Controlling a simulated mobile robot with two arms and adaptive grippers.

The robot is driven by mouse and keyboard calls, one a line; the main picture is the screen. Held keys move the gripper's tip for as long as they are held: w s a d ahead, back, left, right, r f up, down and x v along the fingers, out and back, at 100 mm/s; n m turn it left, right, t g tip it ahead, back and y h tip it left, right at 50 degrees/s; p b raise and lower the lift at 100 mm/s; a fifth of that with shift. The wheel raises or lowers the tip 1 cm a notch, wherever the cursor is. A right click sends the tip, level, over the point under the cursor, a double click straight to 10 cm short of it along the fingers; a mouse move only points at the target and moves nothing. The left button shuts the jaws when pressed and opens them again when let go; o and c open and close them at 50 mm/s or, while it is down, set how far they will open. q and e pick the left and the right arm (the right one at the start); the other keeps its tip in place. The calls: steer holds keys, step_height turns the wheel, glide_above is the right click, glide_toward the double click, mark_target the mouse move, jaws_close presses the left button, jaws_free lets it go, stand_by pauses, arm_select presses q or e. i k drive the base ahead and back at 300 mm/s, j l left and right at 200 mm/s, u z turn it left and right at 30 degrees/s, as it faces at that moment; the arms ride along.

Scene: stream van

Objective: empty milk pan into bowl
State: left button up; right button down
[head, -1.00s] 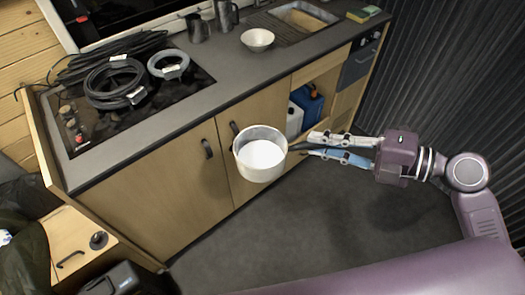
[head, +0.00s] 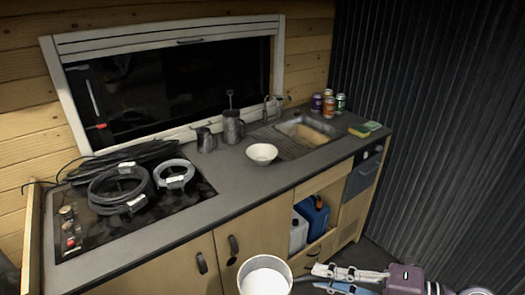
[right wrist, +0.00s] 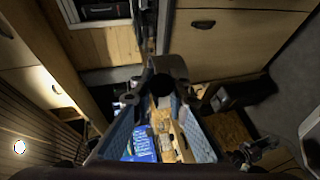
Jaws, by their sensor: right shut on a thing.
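The milk pan (head: 264,278) is a pale, round pan with white contents, at the bottom of the head view and cut off by its lower edge. It is held in front of the cabinet doors, below the counter top. My right gripper (head: 318,277) is to the right of the pan, shut on its handle. The handle is mostly hidden between the fingers. The white bowl (head: 262,154) stands upright on the counter, left of the sink, apart from the pan. The fingers also show in the right wrist view (right wrist: 160,125). My left gripper is not in view.
Coiled black cables (head: 118,190) and a grey coil (head: 174,174) lie on the hob. Metal jugs (head: 233,127) stand behind the bowl. The sink (head: 306,133), a sponge (head: 360,130) and several cans (head: 329,104) are to the right. The counter front (head: 230,188) is clear.

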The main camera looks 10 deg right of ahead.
mark_target(261, 155)
steer(key=i+l+u, duration=0.2)
steer(key=l+u, duration=0.2)
steer(key=l, duration=0.95)
steer(key=l+u, duration=0.35)
steer(key=l, duration=1)
steer(key=i+l+u, duration=0.1)
steer(key=l, duration=0.15)
steer(key=l+u, duration=0.1)
steer(key=l, duration=0.15)
steer(key=i+j, duration=0.2)
steer(key=i, duration=0.15)
